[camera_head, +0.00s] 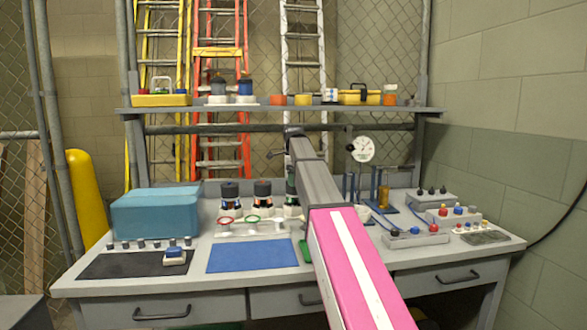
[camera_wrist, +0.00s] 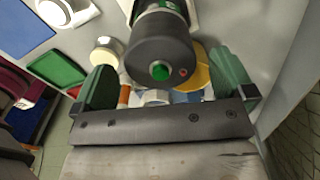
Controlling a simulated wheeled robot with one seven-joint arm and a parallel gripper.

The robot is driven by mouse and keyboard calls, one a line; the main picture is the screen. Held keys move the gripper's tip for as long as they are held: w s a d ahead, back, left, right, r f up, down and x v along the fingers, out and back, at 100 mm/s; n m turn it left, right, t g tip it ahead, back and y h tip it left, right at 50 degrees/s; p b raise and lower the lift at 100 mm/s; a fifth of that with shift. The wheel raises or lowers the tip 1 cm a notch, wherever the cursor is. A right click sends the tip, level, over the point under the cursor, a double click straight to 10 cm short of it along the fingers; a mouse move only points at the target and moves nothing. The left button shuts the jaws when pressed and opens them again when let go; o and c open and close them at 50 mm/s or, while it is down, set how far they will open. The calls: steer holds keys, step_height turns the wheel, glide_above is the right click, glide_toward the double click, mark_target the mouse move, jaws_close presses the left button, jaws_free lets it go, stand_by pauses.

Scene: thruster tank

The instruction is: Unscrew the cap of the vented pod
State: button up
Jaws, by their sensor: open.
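In the wrist view a pod with a dark grey round cap (camera_wrist: 162,62) faces me. The cap has a green centre and a small red-ringed spot, possibly a vent. The pod's body (camera_wrist: 158,8) has a green and white band. My gripper (camera_wrist: 160,68) is open, with one green finger on each side of the cap; I cannot tell whether they touch it. In the head view two dark-capped pods (camera_head: 229,190) (camera_head: 262,190) stand left of my arm.
The grey bench (camera_head: 200,250) carries a teal case (camera_head: 155,213), a blue mat (camera_head: 250,256) and a black mat (camera_head: 125,265). Switch boxes (camera_head: 402,238) stand at the right. A shelf (camera_head: 275,108) with small items runs above the bench.

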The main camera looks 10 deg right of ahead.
steer(key=shift+f, duration=1.65)
steer(key=c, duration=0.9)
steer(key=shift+o, duration=0.6)
steer(key=shift+c, duration=0.3)
